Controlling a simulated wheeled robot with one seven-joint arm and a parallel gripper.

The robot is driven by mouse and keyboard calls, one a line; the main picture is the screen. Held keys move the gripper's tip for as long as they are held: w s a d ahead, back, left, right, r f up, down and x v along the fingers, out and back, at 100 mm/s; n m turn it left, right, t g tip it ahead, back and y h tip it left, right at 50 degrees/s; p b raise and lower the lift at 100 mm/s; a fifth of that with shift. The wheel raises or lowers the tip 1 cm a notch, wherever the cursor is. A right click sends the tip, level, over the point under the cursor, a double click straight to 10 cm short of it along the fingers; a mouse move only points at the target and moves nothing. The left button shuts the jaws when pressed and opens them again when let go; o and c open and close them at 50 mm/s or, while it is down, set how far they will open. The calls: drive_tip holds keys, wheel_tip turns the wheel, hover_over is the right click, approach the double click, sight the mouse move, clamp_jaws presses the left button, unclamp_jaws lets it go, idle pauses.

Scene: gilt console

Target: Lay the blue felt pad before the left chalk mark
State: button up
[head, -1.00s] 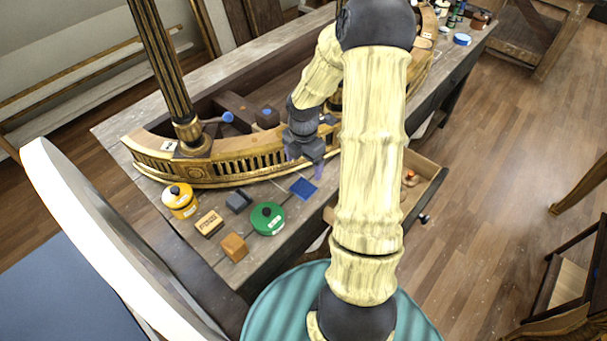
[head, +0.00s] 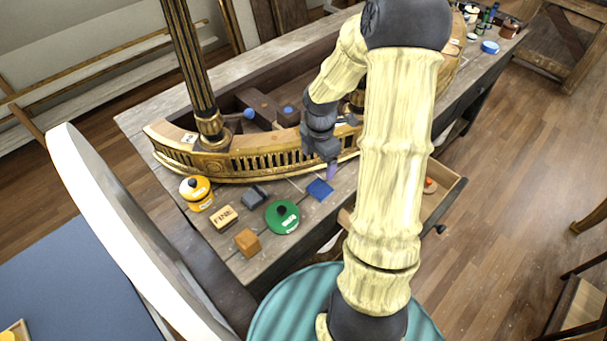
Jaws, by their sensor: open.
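The blue felt pad (head: 319,190) lies flat on the grey bench top, right of the green round tin. My gripper (head: 331,169) is open and empty, just behind and above the pad in the head view. Only one purplish fingertip shows clearly, and I cannot tell whether it touches anything. A small white mark (head: 189,138) shows on the left end of the curved gilt rail; I cannot tell whether it is chalk. Faint pale lines show on the bench behind the pad, too unclear to identify as the left chalk mark.
The gilt rail (head: 250,163) curves behind the pad. A yellow pot (head: 196,194), a labelled wooden block (head: 223,217), a dark grey block (head: 254,196), a green tin (head: 282,217) and an orange-brown cube (head: 247,243) stand left of it. An open drawer (head: 440,207) juts out at right.

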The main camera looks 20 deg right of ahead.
drive_tip(key=s+a+r+m+t, duration=0.1)
drive_tip(key=s+a+r+m, duration=0.3)
drive_tip(key=m, duration=0.6)
drive_tip(key=s+a+r+m+t, duration=0.1)
drive_tip(key=s+a+r+m, duration=0.4)
drive_tip(key=s+a+m, duration=0.3)
drive_tip(key=shift+m+t, duration=0.3)
drive_tip(key=shift+m, duration=0.7)
